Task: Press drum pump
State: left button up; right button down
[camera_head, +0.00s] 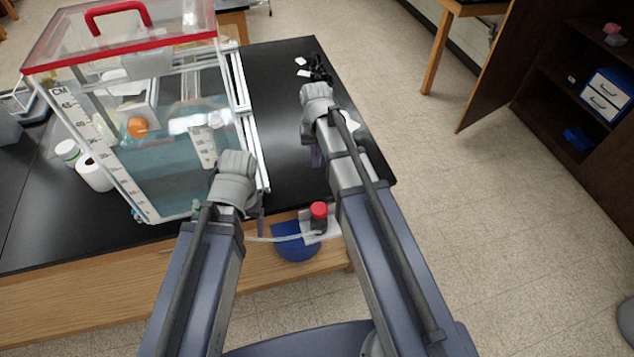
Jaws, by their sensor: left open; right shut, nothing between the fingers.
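The drum pump, with a red cap (319,210) on a dark body, stands on a blue drum (292,246) below the table's front edge. A pale hose (275,238) runs left from the pump. My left gripper (261,220) is open, mostly hidden behind its own wrist, left of the pump and near the tank's lower right corner. My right gripper (316,157) is shut and empty, mostly hidden by its arm, over the black tabletop above and beyond the red cap in the picture. Neither gripper visibly touches the pump. My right forearm passes close to the pump's right side.
A clear water tank (160,175) with a red-rimmed lid fills the left of the black table (285,100). White bottles (95,173) stand beside it. Small dark items (317,68) lie at the table's far end. Open floor (470,200) lies to the right, before a dark shelf (560,110).

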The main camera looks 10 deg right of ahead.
aim_at(319, 210)
notch_tip(319, 210, down, 11)
jog(key=b, duration=1)
jog(key=shift+r, duration=0.2)
jog(key=shift+s+a+f+b, duration=0.15)
jog(key=shift+s+f+b, duration=0.7)
jog(key=shift+s+b, duration=0.3)
jog(key=shift+s+f, duration=0.2)
jog(key=shift+s, duration=0.1)
